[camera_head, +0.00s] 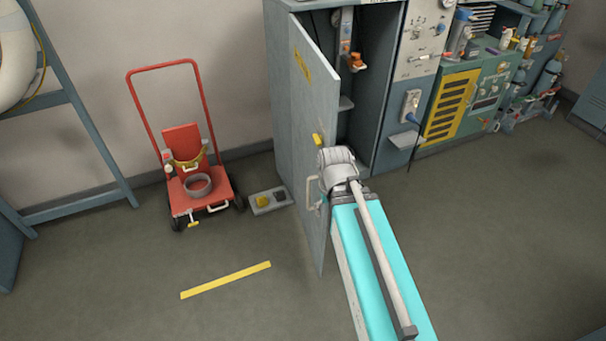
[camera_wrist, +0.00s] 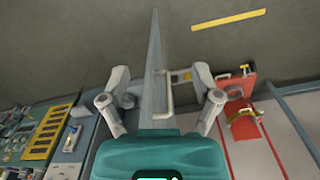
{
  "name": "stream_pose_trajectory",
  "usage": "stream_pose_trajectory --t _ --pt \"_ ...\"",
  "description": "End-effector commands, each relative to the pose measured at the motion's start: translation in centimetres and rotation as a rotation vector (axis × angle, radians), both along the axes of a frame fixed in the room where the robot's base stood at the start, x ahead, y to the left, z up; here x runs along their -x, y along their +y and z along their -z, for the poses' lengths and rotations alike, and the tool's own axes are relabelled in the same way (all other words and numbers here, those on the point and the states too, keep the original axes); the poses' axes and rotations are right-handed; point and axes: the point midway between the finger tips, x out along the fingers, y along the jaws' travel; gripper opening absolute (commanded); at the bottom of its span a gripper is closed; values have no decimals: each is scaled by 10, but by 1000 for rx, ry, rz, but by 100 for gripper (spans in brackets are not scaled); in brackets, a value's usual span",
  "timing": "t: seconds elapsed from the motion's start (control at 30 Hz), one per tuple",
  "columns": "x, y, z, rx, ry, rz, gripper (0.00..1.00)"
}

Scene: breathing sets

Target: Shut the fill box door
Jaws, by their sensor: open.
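The fill box door (camera_head: 308,130) is a tall grey panel. It stands swung wide open from the left side of the grey cabinet (camera_head: 388,70), whose inside shows. A pale bar handle (camera_head: 311,193) and a yellow latch (camera_head: 317,140) sit on its face. In the wrist view the door (camera_wrist: 154,70) appears nearly edge-on, with the handle (camera_wrist: 165,92) on its right side. My gripper (camera_wrist: 161,84) is open, one finger showing on each side of the door, holding nothing. I cannot tell whether it touches the door.
A red hand cart (camera_head: 200,188) and a small grey block with a yellow part (camera_head: 268,200) stand left of the door. A panel with yellow slats (camera_head: 450,105) and a bottle rack (camera_head: 530,100) stand to the right. The floor in front is clear.

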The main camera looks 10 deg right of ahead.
Motion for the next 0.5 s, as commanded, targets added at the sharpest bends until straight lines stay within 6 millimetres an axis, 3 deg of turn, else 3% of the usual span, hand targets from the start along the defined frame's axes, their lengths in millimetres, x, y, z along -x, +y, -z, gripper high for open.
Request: stream_pose_trajectory --t 0.07,0.33,0.5 --pt "-6 2 6 14 2 -35 54" --pt "-44 16 40 140 31 -343 3" --pt "-78 33 64 261 81 -634 0"
